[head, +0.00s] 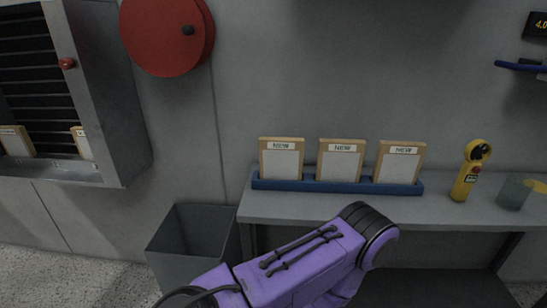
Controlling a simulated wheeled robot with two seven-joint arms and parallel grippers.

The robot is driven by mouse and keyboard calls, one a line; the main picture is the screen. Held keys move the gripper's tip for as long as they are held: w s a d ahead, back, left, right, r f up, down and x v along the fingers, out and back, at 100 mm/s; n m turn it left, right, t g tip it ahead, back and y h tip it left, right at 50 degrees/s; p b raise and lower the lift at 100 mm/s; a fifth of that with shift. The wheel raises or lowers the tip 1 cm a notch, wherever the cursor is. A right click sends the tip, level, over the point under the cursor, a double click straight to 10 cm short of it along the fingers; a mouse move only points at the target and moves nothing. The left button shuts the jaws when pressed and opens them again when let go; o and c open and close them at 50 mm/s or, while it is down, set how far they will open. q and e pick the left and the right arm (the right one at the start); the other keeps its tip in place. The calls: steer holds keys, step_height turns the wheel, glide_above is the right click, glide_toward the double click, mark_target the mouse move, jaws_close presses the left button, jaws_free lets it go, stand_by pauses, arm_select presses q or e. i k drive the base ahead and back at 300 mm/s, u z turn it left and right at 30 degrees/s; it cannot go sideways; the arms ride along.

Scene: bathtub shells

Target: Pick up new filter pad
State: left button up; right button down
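Three new filter pads stand upright side by side in a blue rack (337,187) on a grey shelf. Each has a tan frame, a white face and a "NEW" label: the left pad (282,160), the middle pad (341,162) and the right pad (399,164). A purple arm link of mine reaches in from the bottom, in front of the shelf and below the rack. No gripper shows in the head view. Nothing touches the pads except the rack, which hides their bottom edges.
A grey shelf (300,208) carries a yellow handheld device (467,172) and a grey cup (512,194) at the right. An open grey bin (195,240) stands left of it. A metal cabinet (110,100) with two tan-framed pads and a red wall disc (160,35) are at left.

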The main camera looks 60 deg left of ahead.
mark_target(280, 158)
steer(key=u, duration=0.65)
steer(key=i, duration=0.7)
steer(key=u, duration=0.7)
